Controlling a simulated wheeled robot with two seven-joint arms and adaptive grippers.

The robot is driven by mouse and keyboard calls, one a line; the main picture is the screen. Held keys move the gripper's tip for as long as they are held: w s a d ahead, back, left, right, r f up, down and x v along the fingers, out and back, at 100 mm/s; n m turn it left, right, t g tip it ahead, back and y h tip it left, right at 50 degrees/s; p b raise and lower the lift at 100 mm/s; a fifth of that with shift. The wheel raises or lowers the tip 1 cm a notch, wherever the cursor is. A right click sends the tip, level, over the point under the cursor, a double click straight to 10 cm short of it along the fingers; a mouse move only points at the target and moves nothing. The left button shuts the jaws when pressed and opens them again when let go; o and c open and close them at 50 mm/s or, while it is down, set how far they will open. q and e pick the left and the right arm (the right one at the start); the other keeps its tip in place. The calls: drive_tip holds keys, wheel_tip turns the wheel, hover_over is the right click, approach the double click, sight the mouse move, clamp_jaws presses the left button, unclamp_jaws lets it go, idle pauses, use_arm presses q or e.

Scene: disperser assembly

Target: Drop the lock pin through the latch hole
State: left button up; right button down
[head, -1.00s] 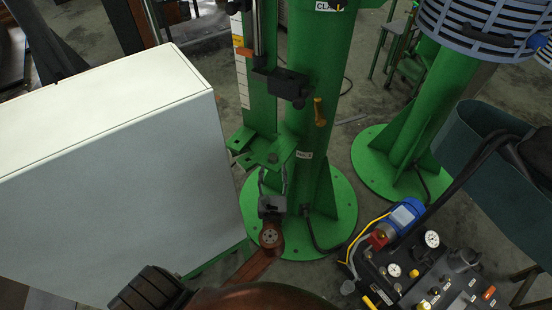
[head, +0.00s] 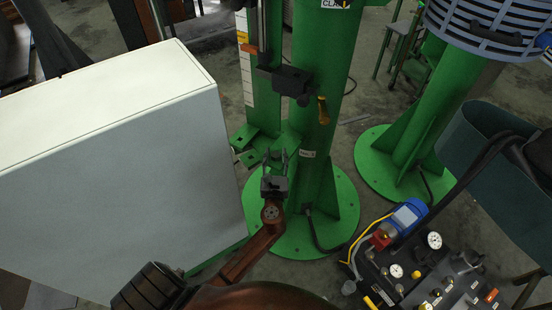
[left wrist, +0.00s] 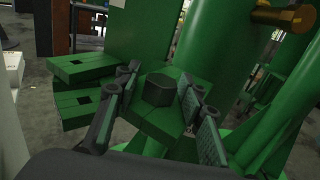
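My left gripper (head: 276,156) reaches up to the green bracket at the foot of the green column. In the left wrist view its two fingers (left wrist: 158,84) are spread, with a dark hexagonal head (left wrist: 158,90) between them on a green plate (left wrist: 155,124). I see gaps beside the head, and no grip on it. It may be the lock pin; I cannot tell for sure. Left of it, two green plates (left wrist: 82,67) lie one above the other, each with a square hole, possibly the latch hole. In the head view these plates (head: 247,158) are left of the gripper. My right gripper is out of view.
A large white box (head: 120,190) stands close on the left. A brass handle (head: 322,110) and a dark clamp block (head: 285,82) are on the column above. A dark unit with gauges and hoses (head: 420,270) is at the lower right.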

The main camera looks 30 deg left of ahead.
use_arm(q)
drive_tip(key=c, duration=0.5)
clamp_jaws()
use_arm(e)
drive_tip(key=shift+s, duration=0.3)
